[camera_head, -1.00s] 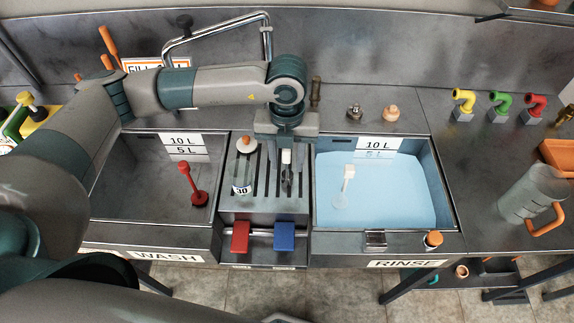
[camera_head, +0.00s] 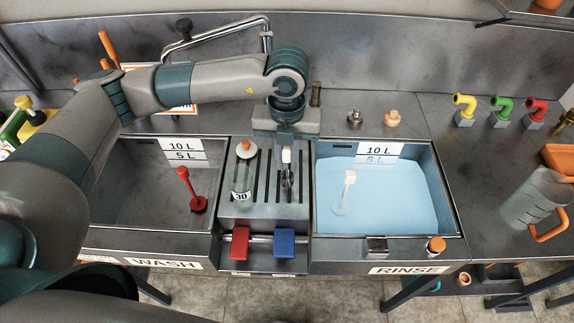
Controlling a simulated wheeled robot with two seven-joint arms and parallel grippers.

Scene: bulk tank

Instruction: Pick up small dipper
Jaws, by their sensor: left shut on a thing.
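My left gripper (camera_head: 286,153) is above the slotted drain rack (camera_head: 264,209) between the two basins. It is shut on the small dipper, a slim dark metal piece (camera_head: 288,180) that hangs below the fingers. The gripper body hides its upper part, and I cannot tell whether its lower end touches the rack. My right gripper is not in view.
A clear cylinder marked 30 (camera_head: 241,190) stands left of the dipper. The wash basin (camera_head: 130,205) with a red plug handle (camera_head: 188,188) is left; the blue-filled rinse basin (camera_head: 400,195) is right. A clear jug (camera_head: 533,195) stands far right.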

